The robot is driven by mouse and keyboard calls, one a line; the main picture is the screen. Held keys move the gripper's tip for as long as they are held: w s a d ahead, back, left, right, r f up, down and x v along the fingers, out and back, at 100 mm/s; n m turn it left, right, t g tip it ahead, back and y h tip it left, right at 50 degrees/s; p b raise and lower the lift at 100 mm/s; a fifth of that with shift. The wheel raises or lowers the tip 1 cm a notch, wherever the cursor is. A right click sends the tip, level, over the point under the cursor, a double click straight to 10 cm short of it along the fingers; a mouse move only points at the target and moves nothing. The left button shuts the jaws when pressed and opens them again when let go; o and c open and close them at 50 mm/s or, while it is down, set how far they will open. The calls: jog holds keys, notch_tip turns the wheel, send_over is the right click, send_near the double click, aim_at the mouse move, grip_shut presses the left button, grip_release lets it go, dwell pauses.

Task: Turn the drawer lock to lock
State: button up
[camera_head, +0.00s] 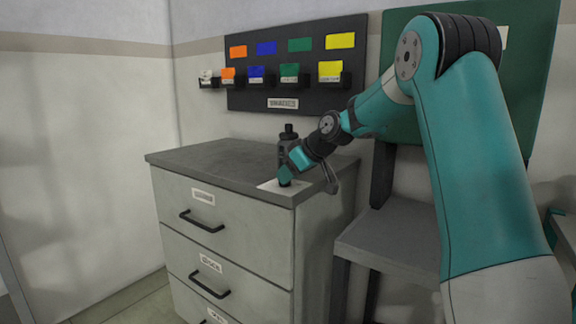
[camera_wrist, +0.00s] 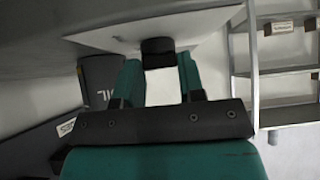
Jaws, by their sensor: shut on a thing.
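The drawer cabinet (camera_head: 240,232) is grey, with labelled drawers and black bar handles; the drawers I see look closed. A white plate (camera_head: 268,187) lies on its top at the front right corner, and it also shows in the wrist view (camera_wrist: 105,40). A black lock knob (camera_wrist: 157,52) stands on the plate, and its lower part shows in the head view (camera_head: 284,178). My gripper (camera_head: 290,168) reaches it from above right. Its two teal fingers (camera_wrist: 158,70) are shut on the knob, one on each side. The fingers partly hide the knob in the head view.
A dark bottle (camera_head: 288,133), lettered in the wrist view (camera_wrist: 103,78), stands just behind my gripper. A dark wall board (camera_head: 290,85) with coloured cards hangs behind. A grey bench (camera_head: 395,240) stands right of the cabinet. The left of the cabinet top (camera_head: 205,160) is clear.

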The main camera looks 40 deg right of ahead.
jog(key=n+g+y+p, duration=0.1)
jog(key=n+p, duration=0.1)
jog(key=n+g+y+p, duration=0.1)
jog(key=n+p, duration=0.1)
jog(key=p, duration=0.1)
jog(key=n+g+y+p, duration=0.1)
jog(key=n+p, duration=0.1)
jog(key=shift+w+d+r+y+p, duration=0.25)
jog(key=shift+d+y+p, duration=0.05)
jog(key=shift+d+y, duration=0.1)
jog(key=n+g+p, duration=0.1)
jog(key=n+p, duration=0.1)
jog(key=p, duration=0.1)
jog(key=shift+w+f+y, duration=0.1)
jog(key=shift+f+y, duration=0.1)
jog(key=shift+y, duration=0.2)
jog(key=shift+f+n+g+p, duration=0.1)
jog(key=shift+n+g+p, duration=0.3)
jog(key=o, duration=0.9)
jog(key=shift+o, duration=0.2)
jog(key=p+v, duration=0.1)
jog(key=v, duration=0.6)
jog(key=shift+d+p, duration=0.25)
jog(key=shift+p, duration=0.05)
